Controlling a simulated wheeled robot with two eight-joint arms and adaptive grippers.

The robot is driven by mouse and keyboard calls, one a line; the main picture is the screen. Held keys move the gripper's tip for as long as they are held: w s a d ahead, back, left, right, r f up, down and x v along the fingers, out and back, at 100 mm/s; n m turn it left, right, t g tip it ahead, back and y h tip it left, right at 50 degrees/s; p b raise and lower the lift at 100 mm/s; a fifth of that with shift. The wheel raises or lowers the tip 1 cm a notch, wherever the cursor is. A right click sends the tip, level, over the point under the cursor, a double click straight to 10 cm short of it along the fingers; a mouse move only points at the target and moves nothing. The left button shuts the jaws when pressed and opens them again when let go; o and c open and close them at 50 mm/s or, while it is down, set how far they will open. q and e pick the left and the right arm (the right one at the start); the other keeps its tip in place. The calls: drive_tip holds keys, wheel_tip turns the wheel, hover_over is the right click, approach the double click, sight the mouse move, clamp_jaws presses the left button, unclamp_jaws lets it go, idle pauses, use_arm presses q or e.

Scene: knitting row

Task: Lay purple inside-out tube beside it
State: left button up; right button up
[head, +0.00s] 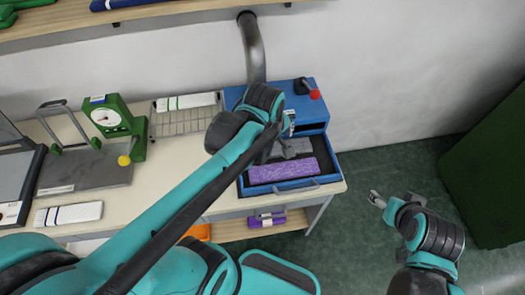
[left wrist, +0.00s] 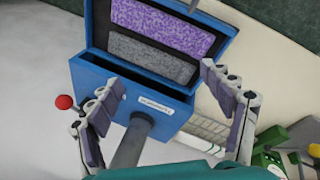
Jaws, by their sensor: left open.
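A speckled purple tube (head: 283,171) lies in the open blue tray (head: 243,189), along its front side. A grey tube (head: 300,146) lies beside it, nearer the blue housing (head: 312,112). In the left wrist view the purple tube (left wrist: 165,27) and grey tube (left wrist: 150,55) lie parallel in the tray (left wrist: 228,52). My left gripper (left wrist: 160,80) is open and empty, its fingers spread above the housing and the tray's near end. In the head view my left arm hides part of the grey tube. My right gripper (head: 376,199) is off the table's right side, away from both tubes.
A red-knobbed lever (head: 314,94) stands on the housing. A wire rack (head: 185,120), a green dial gauge (head: 112,118) and a grey plate with a handle (head: 90,175) stand to the left. A white striped tube (head: 68,213) lies at the front left.

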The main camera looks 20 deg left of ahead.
use_arm(q)
drive_tip(key=s+m+t, duration=0.1)
drive_tip(key=m, duration=0.3)
drive_tip(key=s+a+r+m+t, duration=0.1)
drive_tip(key=s+m, duration=0.1)
drive_tip(key=m, duration=0.2)
drive_tip(key=s+a+m+t, duration=0.1)
drive_tip(key=s+m, duration=0.1)
drive_tip(key=m, duration=0.3)
drive_tip(key=shift+s+a+r+t, duration=0.1)
drive_tip(key=shift+s+r+t, duration=0.1)
drive_tip(key=shift+t, duration=0.2)
wheel_tip(320, 180, down, 8)
drive_tip(key=b, duration=0.8)
